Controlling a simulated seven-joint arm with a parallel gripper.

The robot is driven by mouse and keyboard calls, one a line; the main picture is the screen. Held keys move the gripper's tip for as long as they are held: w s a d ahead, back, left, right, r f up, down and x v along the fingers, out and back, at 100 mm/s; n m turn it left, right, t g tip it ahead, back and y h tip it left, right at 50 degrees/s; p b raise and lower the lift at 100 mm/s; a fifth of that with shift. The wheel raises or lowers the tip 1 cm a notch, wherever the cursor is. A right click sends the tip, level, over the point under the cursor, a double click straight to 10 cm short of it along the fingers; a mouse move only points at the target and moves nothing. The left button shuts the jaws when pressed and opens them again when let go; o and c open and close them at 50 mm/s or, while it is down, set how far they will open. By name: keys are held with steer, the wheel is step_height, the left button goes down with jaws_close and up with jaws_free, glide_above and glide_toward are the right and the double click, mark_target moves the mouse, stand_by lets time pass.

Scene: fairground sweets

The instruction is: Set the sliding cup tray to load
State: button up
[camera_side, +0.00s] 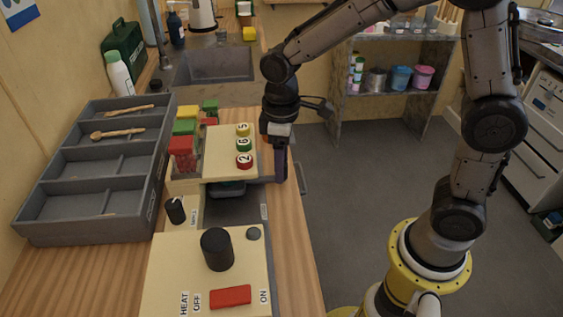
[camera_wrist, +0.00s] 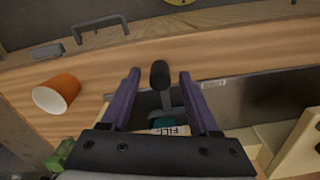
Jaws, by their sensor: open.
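My gripper (camera_side: 281,178) points down at the right edge of the cream machine with numbered buttons. In the wrist view its two purple fingers are apart (camera_wrist: 160,74). A black knob on a grey stem (camera_wrist: 161,76) stands between them, with a gap on each side; I see no grip on it. The stem leads back to a slot by a label reading FILL (camera_wrist: 172,131). A dark metal track (camera_side: 238,208) runs toward the front of the counter, with a small label (camera_side: 264,212) at its right edge, too small to read. The cup tray itself is mostly hidden.
An orange cup (camera_wrist: 57,94) lies tipped on the wood in the wrist view. In the side view, a cream heat panel (camera_side: 190,260) with a black dial and red switch stands in front. A grey divided tray (camera_side: 60,229) holds wooden spoons at left. Floor right of the counter is clear.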

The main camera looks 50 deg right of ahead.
steer(key=shift+f, duration=0.2)
jaws_close()
stand_by(1.4)
